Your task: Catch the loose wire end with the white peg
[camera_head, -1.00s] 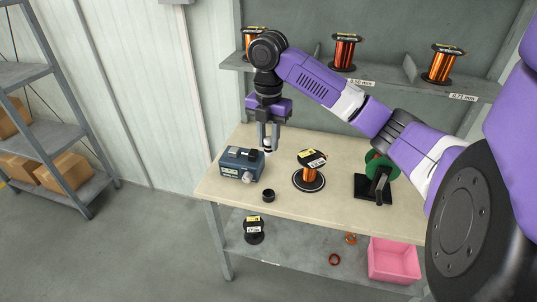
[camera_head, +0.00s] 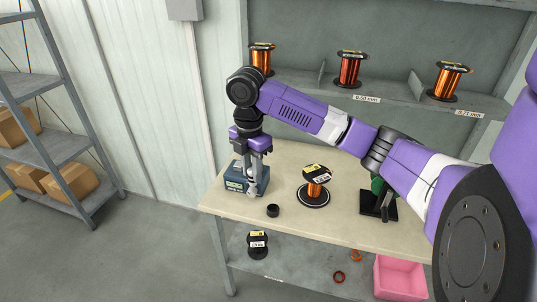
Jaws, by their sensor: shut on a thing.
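My gripper (camera_head: 252,170) points down in front of the blue box (camera_head: 237,181) at the left of the bench. It is shut on a small white piece, which looks like the white peg (camera_head: 251,173) and is mostly hidden by the fingers. A copper wire spool (camera_head: 314,188) with a yellow-and-white label stands on a round base at mid-bench. A green round part (camera_head: 377,186) on a black stand (camera_head: 378,207) is partly hidden behind my arm. I cannot make out a loose wire end.
A small black ring (camera_head: 273,211) lies on the bench (camera_head: 300,227) between the box and the spool. Wire spools stand on the shelf (camera_head: 390,112) behind. A pink bin (camera_head: 400,280) and a black spool (camera_head: 258,244) are on the lower shelf.

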